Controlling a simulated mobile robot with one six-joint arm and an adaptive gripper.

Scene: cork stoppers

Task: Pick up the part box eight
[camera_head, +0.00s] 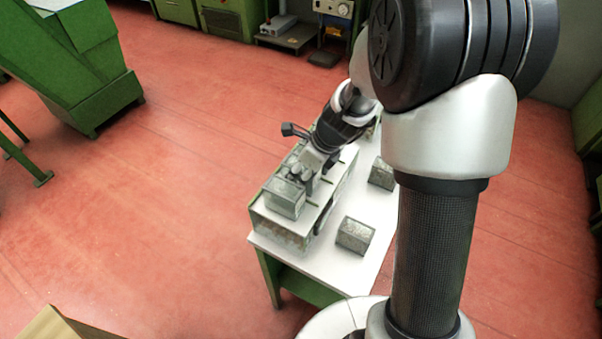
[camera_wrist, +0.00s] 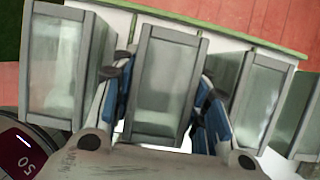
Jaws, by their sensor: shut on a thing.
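A grey metal-framed part box (camera_wrist: 168,82) with cloudy, see-through panels is in the middle of the wrist view. My gripper (camera_wrist: 164,90) is shut on it, with one blue-padded finger on each side. In the head view my gripper (camera_head: 308,178) points down at the near end of the worktable, and the held box (camera_head: 286,198) shows there just below it. I cannot read a number on any box. The head view does not clearly show whether the held box touches what is under it.
Similar boxes stand close on the left (camera_wrist: 58,65) and right (camera_wrist: 258,98) of the held one. Two more boxes (camera_head: 356,235) (camera_head: 382,173) stand apart on the white tabletop (camera_head: 350,275). Green machinery (camera_head: 80,60) stands at upper left. The red floor between is clear.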

